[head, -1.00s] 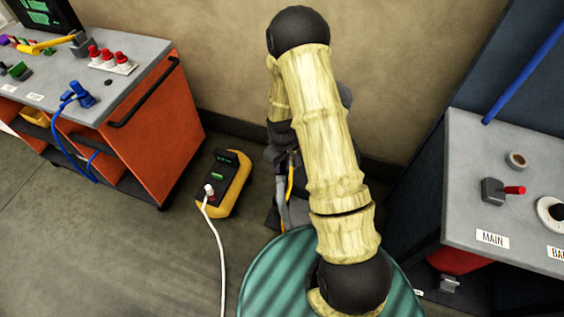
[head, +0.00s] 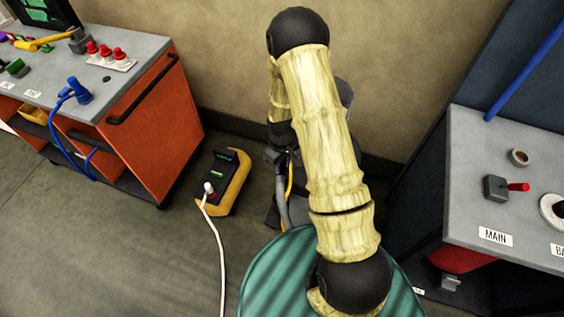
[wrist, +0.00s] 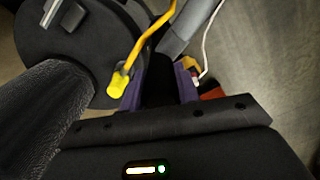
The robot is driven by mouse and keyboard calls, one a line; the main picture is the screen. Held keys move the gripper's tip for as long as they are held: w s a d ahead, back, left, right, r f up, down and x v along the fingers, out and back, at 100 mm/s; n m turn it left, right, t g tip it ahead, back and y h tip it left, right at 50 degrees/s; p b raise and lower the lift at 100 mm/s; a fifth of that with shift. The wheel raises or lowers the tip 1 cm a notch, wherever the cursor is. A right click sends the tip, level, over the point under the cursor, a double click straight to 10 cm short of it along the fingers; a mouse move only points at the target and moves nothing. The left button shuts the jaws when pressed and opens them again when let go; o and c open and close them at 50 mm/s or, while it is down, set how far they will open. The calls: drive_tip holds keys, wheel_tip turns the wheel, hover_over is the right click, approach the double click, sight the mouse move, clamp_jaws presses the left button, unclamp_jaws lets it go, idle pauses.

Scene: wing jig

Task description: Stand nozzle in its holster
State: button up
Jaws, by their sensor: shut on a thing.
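My gripper (wrist: 160,74) has its two purple-lined fingers on either side of a dark piece (wrist: 160,88), which I take to be the nozzle. A grey hose (wrist: 180,30) runs up from beside it in the wrist view. In the head view my gripper (head: 277,157) is low behind my arm and mostly hidden. The grey hose (head: 283,205) and a yellow line (head: 289,178) show beside it. The nozzle's tip and tilt are hidden. I cannot pick out the holster for certain. A small round cup (head: 518,158) is set in the right-hand bench top.
A yellow-and-black box (head: 222,182) with a white cable (head: 221,250) sits on the floor left of my gripper. An orange cart (head: 150,130) stands at left. Floor between cart and box is clear.

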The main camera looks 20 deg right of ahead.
sight(282, 174)
drive_tip(key=shift+f+b, duration=1.05)
drive_tip(key=shift+f, duration=0.5)
drive_tip(key=shift+f+b, duration=1.45)
drive_tip(key=shift+f, duration=0.55)
drive_tip(key=o, duration=1.2)
drive_tip(key=shift+r, duration=0.1)
wheel_tip(282, 174, up, 17)
drive_tip(key=shift+r+b, duration=0.15)
drive_tip(key=shift+b, duration=0.45)
